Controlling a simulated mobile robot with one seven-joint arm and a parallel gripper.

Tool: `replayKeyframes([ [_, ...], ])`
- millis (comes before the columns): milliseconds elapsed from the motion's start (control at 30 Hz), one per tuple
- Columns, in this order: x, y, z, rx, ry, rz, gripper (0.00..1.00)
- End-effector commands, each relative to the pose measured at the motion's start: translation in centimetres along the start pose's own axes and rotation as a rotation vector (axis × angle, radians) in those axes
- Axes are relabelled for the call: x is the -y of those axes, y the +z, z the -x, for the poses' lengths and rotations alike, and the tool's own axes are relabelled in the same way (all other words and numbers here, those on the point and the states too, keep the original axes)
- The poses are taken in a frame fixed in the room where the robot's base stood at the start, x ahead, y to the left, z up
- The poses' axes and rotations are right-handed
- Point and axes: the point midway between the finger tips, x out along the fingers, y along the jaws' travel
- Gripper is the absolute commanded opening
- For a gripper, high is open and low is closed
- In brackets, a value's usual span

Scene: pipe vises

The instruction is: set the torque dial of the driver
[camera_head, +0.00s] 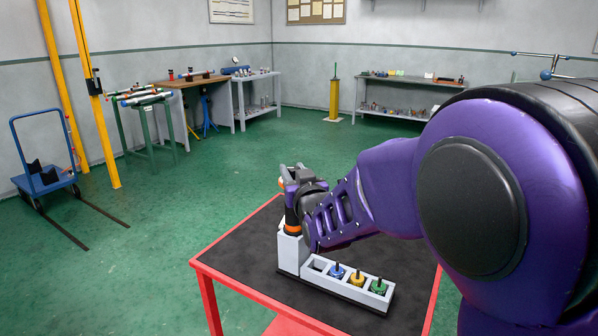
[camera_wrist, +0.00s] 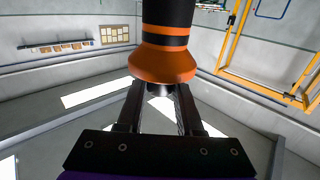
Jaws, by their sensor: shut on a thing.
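The driver (camera_head: 291,215) is dark with orange bands and stands upright at the left end of a white holder (camera_head: 290,255) on the table. In the wrist view its black body and flared orange collar (camera_wrist: 162,63) fill the top middle. My gripper (camera_head: 296,186) is at the upper part of the driver. In the wrist view its two fingers (camera_wrist: 160,92) converge on the narrow dark part beside the orange collar and are shut on the driver. The exact contact is partly hidden by the collar. I cannot make out any dial marks.
The holder's low tray (camera_head: 318,281) carries a blue bit (camera_head: 337,271), a yellow bit (camera_head: 357,279) and a green bit (camera_head: 378,287). The red-framed table (camera_head: 240,262) has a clear dark top at left and front. My arm covers the right side. Benches stand far back.

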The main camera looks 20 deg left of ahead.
Motion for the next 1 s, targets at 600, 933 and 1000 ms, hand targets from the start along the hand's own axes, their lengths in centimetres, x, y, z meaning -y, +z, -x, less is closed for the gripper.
replayKeyframes([
  [600,0.26,-0.20,-0.04,0.000,0.195,-0.001,0.00],
  [933,0.27,-0.51,-0.08,0.002,0.454,0.002,0.00],
  [1000,0.29,-0.57,-0.09,0.002,0.517,0.003,0.00],
])
